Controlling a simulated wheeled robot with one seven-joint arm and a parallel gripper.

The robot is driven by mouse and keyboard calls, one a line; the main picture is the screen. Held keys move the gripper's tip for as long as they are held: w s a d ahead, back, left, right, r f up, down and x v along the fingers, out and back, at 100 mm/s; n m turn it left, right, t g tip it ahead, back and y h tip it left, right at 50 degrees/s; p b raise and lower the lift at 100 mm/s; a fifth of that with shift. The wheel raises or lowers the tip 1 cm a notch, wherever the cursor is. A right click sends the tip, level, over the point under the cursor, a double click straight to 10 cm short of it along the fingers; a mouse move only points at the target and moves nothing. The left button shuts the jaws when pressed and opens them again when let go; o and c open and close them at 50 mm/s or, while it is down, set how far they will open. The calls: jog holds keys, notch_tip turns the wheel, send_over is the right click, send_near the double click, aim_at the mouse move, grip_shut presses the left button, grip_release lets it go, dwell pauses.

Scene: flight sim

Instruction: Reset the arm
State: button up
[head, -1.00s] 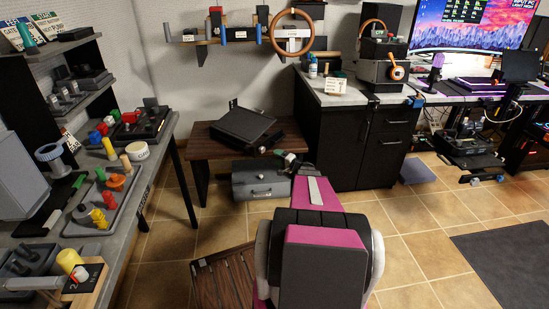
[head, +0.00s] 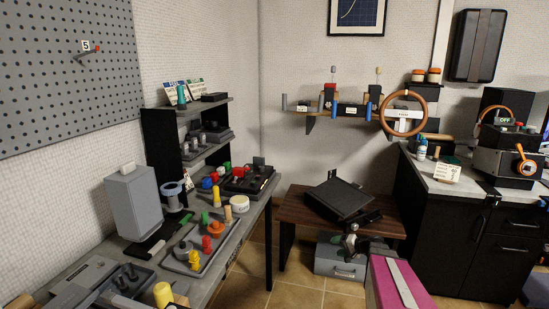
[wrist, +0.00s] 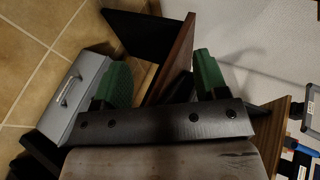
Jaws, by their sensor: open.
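My gripper (head: 351,241) is in front of the low brown wooden table, at the lower middle right of the head view. My magenta arm link reaches up to it from the bottom edge. In the wrist view my gripper (wrist: 161,80) has two green finger pads set wide apart, with nothing between them. It is open and empty. Most of my arm is below the head view's frame.
The left workbench (head: 222,258) holds several knobs and trays. A black cabinet (head: 448,232) stands right. Tiled floor shows between bench and table.

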jog(key=s+a+r+n+g+h, duration=0.2)
jog(key=s+a+h, duration=0.3)
jog(key=s, duration=0.4)
jog(key=s+a+r+n+g+h, duration=0.3)
jog(key=s+a+g+h, duration=0.2)
jog(key=s, duration=0.4)
jog(key=shift+s+a+r, duration=0.2)
jog(key=shift+a+r, duration=0.2)
